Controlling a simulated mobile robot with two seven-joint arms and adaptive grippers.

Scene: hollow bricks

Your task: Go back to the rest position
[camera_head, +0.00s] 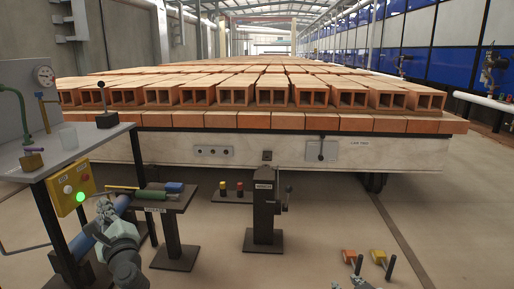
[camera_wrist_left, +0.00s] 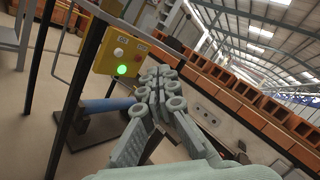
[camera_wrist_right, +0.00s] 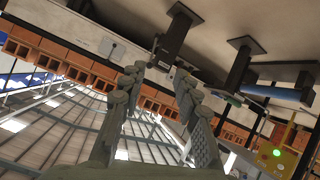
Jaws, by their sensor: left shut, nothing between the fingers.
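My left gripper (camera_head: 106,212) is in the lower left of the head view, in front of the yellow control box (camera_head: 72,190) with its lit green light. In the left wrist view my left gripper (camera_wrist_left: 160,88) has its fingers together with nothing between them. The yellow box (camera_wrist_left: 120,52) shows just beyond and to the left of them. In the right wrist view my right gripper (camera_wrist_right: 158,88) has its fingers well apart and the gap is empty. In the head view only a small grey part of my right arm shows at the bottom edge.
A long car of hollow bricks (camera_head: 265,92) spans the middle. A dark post (camera_head: 263,205) stands before it. A grey bench (camera_head: 60,150) is at left. Two small handled blocks (camera_head: 379,257) are at lower right.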

